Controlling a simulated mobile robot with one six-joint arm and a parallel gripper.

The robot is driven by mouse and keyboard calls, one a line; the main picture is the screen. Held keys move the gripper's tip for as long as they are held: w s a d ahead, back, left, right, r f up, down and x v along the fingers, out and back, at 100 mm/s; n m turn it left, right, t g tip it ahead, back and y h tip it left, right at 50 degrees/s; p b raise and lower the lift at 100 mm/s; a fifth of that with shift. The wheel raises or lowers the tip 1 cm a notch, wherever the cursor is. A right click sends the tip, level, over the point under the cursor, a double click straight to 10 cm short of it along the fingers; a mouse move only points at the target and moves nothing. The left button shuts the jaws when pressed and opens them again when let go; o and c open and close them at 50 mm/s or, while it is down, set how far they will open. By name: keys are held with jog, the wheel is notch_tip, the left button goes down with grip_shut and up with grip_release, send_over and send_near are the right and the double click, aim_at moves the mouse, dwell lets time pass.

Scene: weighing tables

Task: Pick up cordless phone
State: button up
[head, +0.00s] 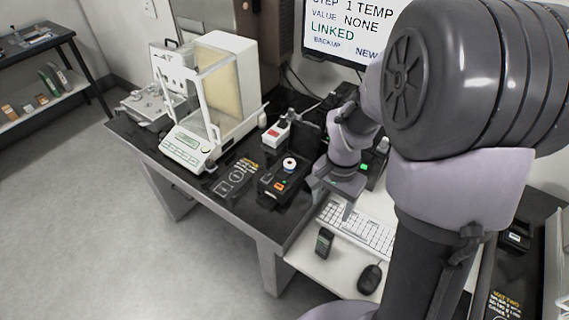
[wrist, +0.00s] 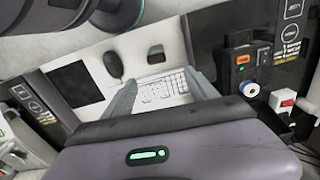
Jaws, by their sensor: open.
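The cordless phone (head: 324,241) is a small dark handset with a greenish screen. It lies on the white lower desk, near the front edge and left of the mouse. In the wrist view the phone (wrist: 156,54) shows as a small dark shape beyond the keyboard, roughly between the lines of my fingers. My gripper (head: 335,198) is above the keyboard, behind the phone and apart from it. In the wrist view my gripper (wrist: 163,92) has its two grey fingers spread with nothing between them.
A black mouse (head: 370,278) lies right of the phone. A white keyboard (head: 357,232) lies behind it. A black device with a white roll (head: 284,180) and a white balance (head: 205,105) stand on the black table to the left. A monitor (head: 345,30) stands behind.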

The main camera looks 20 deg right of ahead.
aim_at(327, 230)
notch_tip(327, 230, down, 13)
jog(key=b, duration=0.5)
jog(key=shift+d+r, duration=0.15)
jog(key=f+b, duration=0.1)
jog(key=f, duration=0.1)
jog(key=f+b, duration=0.2)
jog(key=f, duration=0.1)
jog(key=shift+s+f, duration=0.35)
jog(key=shift+r, duration=0.15)
grip_shut()
